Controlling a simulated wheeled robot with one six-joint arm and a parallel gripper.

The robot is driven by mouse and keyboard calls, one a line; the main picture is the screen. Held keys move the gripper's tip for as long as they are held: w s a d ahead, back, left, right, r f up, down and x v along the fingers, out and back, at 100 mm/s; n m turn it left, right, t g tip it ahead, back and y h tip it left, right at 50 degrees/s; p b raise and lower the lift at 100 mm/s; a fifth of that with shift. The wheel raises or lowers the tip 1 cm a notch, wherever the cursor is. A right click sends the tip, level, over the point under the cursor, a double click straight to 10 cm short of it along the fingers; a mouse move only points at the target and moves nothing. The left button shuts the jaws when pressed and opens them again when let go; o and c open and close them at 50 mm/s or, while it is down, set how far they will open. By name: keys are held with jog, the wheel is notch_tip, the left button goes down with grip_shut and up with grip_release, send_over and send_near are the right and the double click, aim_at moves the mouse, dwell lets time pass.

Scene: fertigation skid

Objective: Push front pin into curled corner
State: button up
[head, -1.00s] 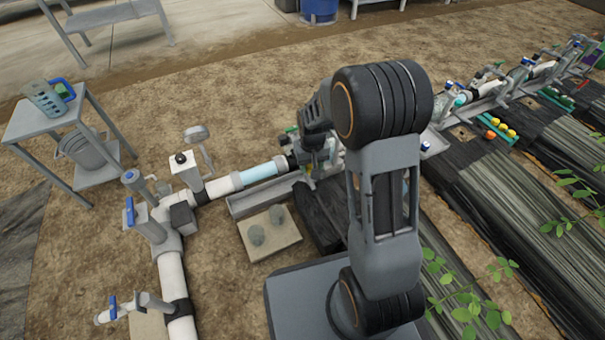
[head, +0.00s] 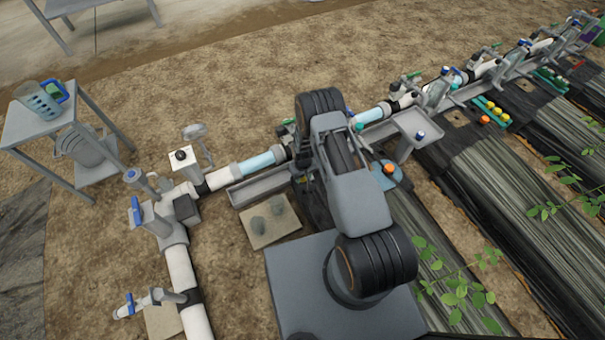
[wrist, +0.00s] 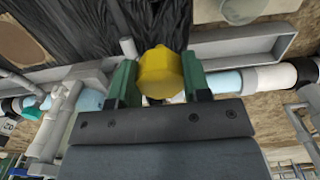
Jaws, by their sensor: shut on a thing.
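My gripper (wrist: 157,78) shows in the wrist view with its two green fingers shut on a yellow knob-like piece (wrist: 161,72), which may be the head of a pin. Its lower part is hidden by the gripper. Wrinkled black film (wrist: 75,32) lies beyond the fingers at upper left in the wrist view. In the head view my arm covers the gripper and most of the near end of the black film (head: 311,206). I cannot make out the curled corner or the front pin's place in the film.
A white and light blue pipe (head: 257,164) runs along a grey channel (head: 250,188) beside the film. A slab with two grey lumps (head: 270,222) lies to the left.

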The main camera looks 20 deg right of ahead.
aim_at(303, 189)
jog(key=shift+f+b, duration=3.8)
jog(key=shift+f, duration=1.35)
jog(key=shift+s, duration=0.15)
jog(key=shift+f+b, duration=0.3)
jog(key=shift+b, duration=0.05)
jog(key=shift+f+b, duration=0.35)
jog(key=shift+f, duration=0.05)
jog(key=o, duration=1)
jog(key=shift+r, duration=0.15)
jog(key=shift+r, duration=0.15)
jog(key=shift+r+p, duration=2.9)
jog(key=shift+r, duration=1)
